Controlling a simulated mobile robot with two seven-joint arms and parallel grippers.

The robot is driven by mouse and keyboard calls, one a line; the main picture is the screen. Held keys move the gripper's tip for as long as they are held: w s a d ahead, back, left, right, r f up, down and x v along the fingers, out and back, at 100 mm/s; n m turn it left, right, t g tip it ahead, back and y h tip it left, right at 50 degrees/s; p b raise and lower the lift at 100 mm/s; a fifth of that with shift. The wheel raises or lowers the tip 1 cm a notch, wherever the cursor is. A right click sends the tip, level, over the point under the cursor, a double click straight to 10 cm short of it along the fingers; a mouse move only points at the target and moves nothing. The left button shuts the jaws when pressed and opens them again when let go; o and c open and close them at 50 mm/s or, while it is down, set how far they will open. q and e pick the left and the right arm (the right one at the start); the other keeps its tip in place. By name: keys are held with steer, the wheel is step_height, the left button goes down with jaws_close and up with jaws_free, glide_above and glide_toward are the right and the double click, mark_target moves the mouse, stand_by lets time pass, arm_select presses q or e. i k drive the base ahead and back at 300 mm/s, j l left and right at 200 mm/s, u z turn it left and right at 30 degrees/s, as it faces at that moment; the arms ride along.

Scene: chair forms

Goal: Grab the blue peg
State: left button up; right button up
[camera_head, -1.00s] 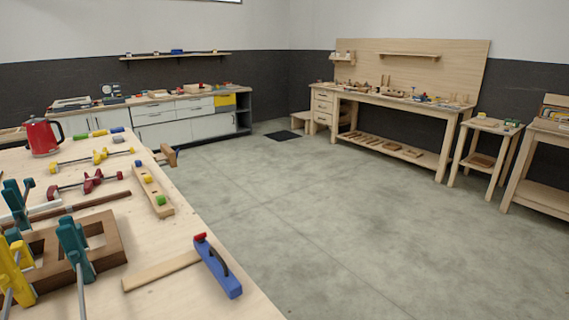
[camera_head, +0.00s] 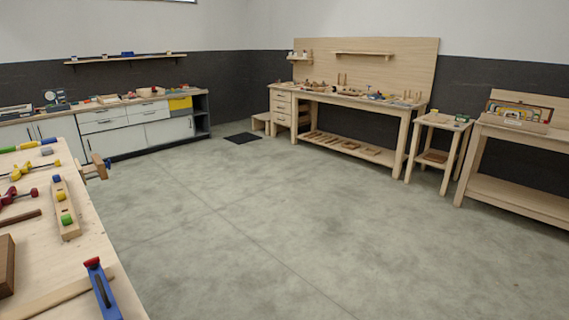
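On the near table at the left, a narrow wooden board (camera_head: 71,232) holds a row of small coloured pegs. The blue peg (camera_head: 56,178) is at the board's far end. A yellow peg (camera_head: 61,196) is in the middle and a green peg (camera_head: 66,219) is nearer me. The pegs are small in this view and their fit in the board cannot be made out. Neither of my grippers is in view.
A blue plane-like tool (camera_head: 104,291) lies at the near table's edge (camera_head: 98,235). Clamps (camera_head: 18,170) lie left of the board. Open floor (camera_head: 250,225) spreads to the right. A workbench (camera_head: 350,100), small stand (camera_head: 440,122) and another bench (camera_head: 515,128) stand beyond.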

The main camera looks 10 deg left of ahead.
mark_target(56, 179)
steer(key=i+l+z, duration=0.2)
steer(key=i+l, duration=0.15)
steer(key=i+l+z, duration=0.15)
steer(key=i, duration=0.4)
steer(key=i+u, duration=0.45)
steer(key=i+l+u, duration=0.3)
steer(key=i+u, duration=0.2)
steer(key=i+j+u, duration=0.1)
steer(key=i+u, duration=1.2)
steer(key=i, duration=0.35)
steer(key=i+u, duration=0.35)
steer(key=i, duration=0.25)
steer(key=l, duration=0.1)
